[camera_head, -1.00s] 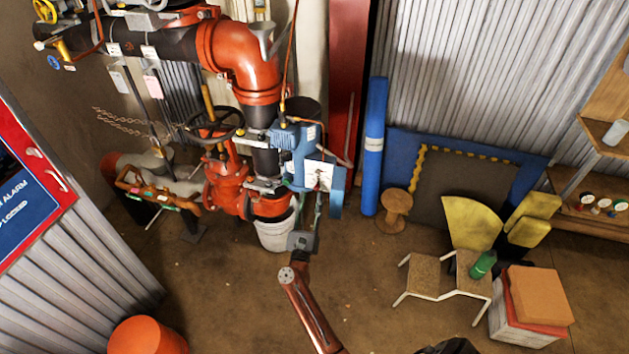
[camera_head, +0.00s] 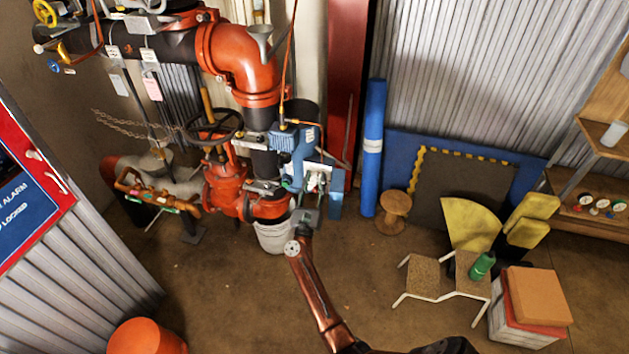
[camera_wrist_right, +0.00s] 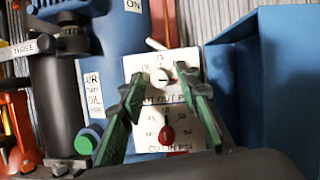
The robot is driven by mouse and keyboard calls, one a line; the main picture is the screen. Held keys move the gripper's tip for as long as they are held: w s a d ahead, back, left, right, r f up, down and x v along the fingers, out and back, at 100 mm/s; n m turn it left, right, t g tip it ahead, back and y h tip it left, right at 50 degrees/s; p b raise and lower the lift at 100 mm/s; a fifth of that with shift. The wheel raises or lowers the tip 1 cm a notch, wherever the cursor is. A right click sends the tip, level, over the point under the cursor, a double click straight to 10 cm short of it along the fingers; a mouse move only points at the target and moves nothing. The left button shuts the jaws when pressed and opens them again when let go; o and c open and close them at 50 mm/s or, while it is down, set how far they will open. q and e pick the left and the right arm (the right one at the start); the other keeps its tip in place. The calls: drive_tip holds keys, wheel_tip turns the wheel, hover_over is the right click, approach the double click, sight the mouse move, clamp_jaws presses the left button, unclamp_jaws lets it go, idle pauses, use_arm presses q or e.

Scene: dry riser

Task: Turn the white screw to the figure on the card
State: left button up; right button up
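The white screw (camera_wrist_right: 160,75) is a small round knob with a dark mark, on the upper dial of a white scale plate (camera_wrist_right: 136,64) marked "CUT OUT PSI". The plate is on a blue switch box (camera_head: 286,139). My right gripper (camera_wrist_right: 162,81) is open, its green fingertips either side of the white screw with visible gaps; contact cannot be told. A red knob (camera_wrist_right: 167,134) sits on the lower "CUT IN PSI" dial. In the head view, my right gripper (camera_head: 316,186) partly covers the plate. A white card (camera_head: 118,83) and a pink card (camera_head: 153,88) hang upper left, their writing unreadable.
Red pipework (camera_head: 228,190) and a black handwheel (camera_head: 215,128) stand just left of the box. A blue panel (camera_wrist_right: 255,95) flanks the plate on the right. A white bucket (camera_head: 273,236) stands below.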

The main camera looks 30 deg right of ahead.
clamp_jaws()
use_arm(q)
drive_tip(key=shift+a, duration=0.1)
drive_tip(key=shift+w+r, duration=0.1)
drive_tip(key=shift+r, duration=0.05)
use_arm(e)
drive_tip(key=shift+r+n+p, duration=0.1)
drive_tip(key=shift+n+p, duration=0.5)
drive_tip(key=n+y+p, duration=0.1)
drive_tip(key=n+p, duration=0.2)
drive_tip(key=n+t+y+p, duration=0.1)
drive_tip(key=n+y+p, duration=0.1)
drive_tip(key=n+p, duration=0.1)
drive_tip(key=n+y+p, duration=0.2)
drive_tip(key=n+p, duration=0.2)
drive_tip(key=shift+s+d+r, duration=0.1)
drive_tip(key=shift+s+r, duration=0.05)
drive_tip(key=shift+r, duration=0.1)
use_arm(q)
drive_tip(key=w+r+p, duration=0.2)
drive_tip(key=w+r, duration=0.1)
drive_tip(key=r, duration=1)
drive_tip(key=shift+w+r+t, duration=0.15)
drive_tip(key=shift+w+t, duration=0.05)
drive_tip(key=shift+t, duration=0.1)
use_arm(e)
drive_tip(key=shift+f+n+y, duration=0.2)
drive_tip(key=shift+n+y, duration=0.2)
drive_tip(key=shift+n, duration=0.5)
drive_tip(key=shift+f, duration=0.1)
